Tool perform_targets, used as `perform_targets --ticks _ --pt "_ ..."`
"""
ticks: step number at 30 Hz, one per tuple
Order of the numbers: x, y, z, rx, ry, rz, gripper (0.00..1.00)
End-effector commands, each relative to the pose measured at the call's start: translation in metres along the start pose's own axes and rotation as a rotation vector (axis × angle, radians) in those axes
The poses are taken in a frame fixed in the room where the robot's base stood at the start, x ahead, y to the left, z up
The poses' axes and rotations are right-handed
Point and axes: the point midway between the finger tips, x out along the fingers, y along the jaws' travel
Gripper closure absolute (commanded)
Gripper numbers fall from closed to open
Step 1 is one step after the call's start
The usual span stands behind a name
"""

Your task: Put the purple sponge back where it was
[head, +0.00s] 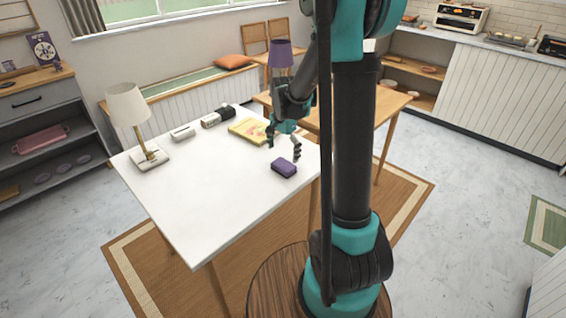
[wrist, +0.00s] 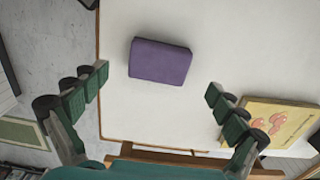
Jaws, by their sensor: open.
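The purple sponge (head: 284,168) lies flat on the white table (head: 215,205), close to its right edge. In the wrist view the sponge (wrist: 160,61) is a dark purple block lying ahead of the fingertips, roughly between their lines. My gripper (head: 284,144) is open and empty above the table, just behind the sponge in the head view. Its two fingers also show spread wide in the wrist view (wrist: 157,82). Neither finger touches the sponge.
A yellow book or box (head: 250,130) lies near the gripper; it also shows in the wrist view (wrist: 275,122). A lamp (head: 150,157), a small white object (head: 183,132) and a dark-and-white object (head: 218,116) stand toward the table's back. The front middle is clear.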

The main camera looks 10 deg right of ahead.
Motion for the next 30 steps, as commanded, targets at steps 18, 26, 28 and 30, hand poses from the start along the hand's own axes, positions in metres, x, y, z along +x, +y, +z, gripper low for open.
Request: perform_targets --ticks 18,26,28,30 --pt "-0.059 0.027 0.01 -0.106 0.024 -0.034 0.03" --pt "-0.039 0.115 0.048 -0.49 0.145 -0.132 0.03" --pt "-0.031 0.137 0.058 -0.595 0.188 -0.149 0.03" --pt "-0.021 0.157 0.069 -0.691 0.228 -0.161 0.03"
